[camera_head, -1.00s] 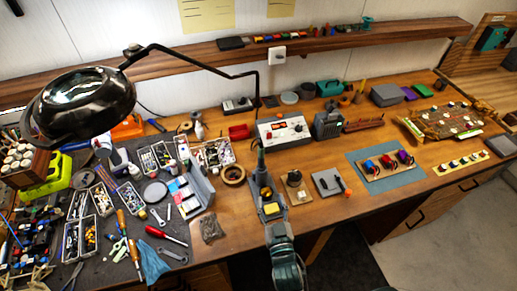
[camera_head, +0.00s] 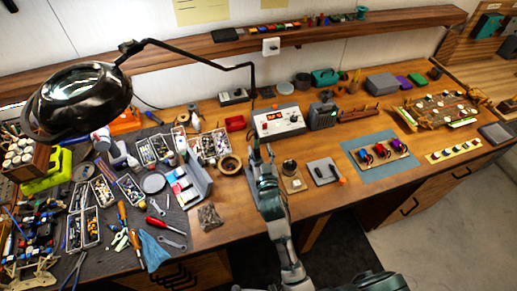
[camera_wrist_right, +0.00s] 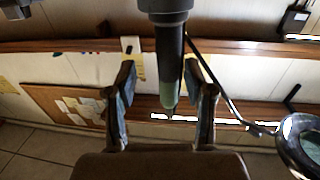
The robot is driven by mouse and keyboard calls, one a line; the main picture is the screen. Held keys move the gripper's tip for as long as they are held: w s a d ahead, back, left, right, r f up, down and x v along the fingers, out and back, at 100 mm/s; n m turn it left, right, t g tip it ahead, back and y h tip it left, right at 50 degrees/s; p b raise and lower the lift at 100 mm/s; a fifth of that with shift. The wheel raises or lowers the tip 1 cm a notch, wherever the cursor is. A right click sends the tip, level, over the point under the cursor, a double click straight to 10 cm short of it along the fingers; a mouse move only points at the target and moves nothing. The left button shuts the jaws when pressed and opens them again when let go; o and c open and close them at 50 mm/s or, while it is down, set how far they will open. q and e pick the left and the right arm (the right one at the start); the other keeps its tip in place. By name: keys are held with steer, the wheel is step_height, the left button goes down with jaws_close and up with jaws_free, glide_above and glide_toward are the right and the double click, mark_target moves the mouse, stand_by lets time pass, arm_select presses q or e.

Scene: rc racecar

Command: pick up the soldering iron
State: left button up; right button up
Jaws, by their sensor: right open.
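My right gripper (camera_head: 259,155) reaches over the bench in front of the grey control box. In the right wrist view my right gripper (camera_wrist_right: 161,80) is open, with one finger on each side of a dark rod with a green section and a thin tip. This rod looks like the soldering iron (camera_wrist_right: 170,45). It lies between the fingers in the picture, with gaps on both sides; its depth relative to them is unclear. In the head view my arm and gripper hide most of that spot. My left gripper is not in view.
The control box (camera_head: 278,121) stands just behind my right gripper. A tape roll (camera_head: 230,165) lies left of it, and a small stand (camera_head: 292,180) lies right. A magnifier lamp (camera_head: 85,98) hangs over the cluttered left side. A blue mat (camera_head: 362,151) lies farther right.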

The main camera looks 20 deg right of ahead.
steer(key=shift+w, duration=0.75)
steer(key=shift+w+f, duration=0.1)
steer(key=shift+w, duration=0.2)
steer(key=shift+a, duration=0.65)
steer(key=shift+c, duration=0.8)
steer(key=shift+a, duration=0.1)
steer(key=c, duration=0.8)
steer(key=shift+d, duration=0.55)
jaws_close()
steer(key=shift+a+r, duration=0.25)
steer(key=shift+r, duration=0.35)
step_height(320, 180, up, 16)
steer(key=shift+d+f+p, duration=0.1)
steer(key=shift+p, duration=0.8)
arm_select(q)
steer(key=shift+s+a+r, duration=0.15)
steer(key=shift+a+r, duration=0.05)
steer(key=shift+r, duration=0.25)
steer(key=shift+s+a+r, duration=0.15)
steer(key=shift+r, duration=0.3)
arm_select(e)
steer(key=shift+r, duration=0.6)
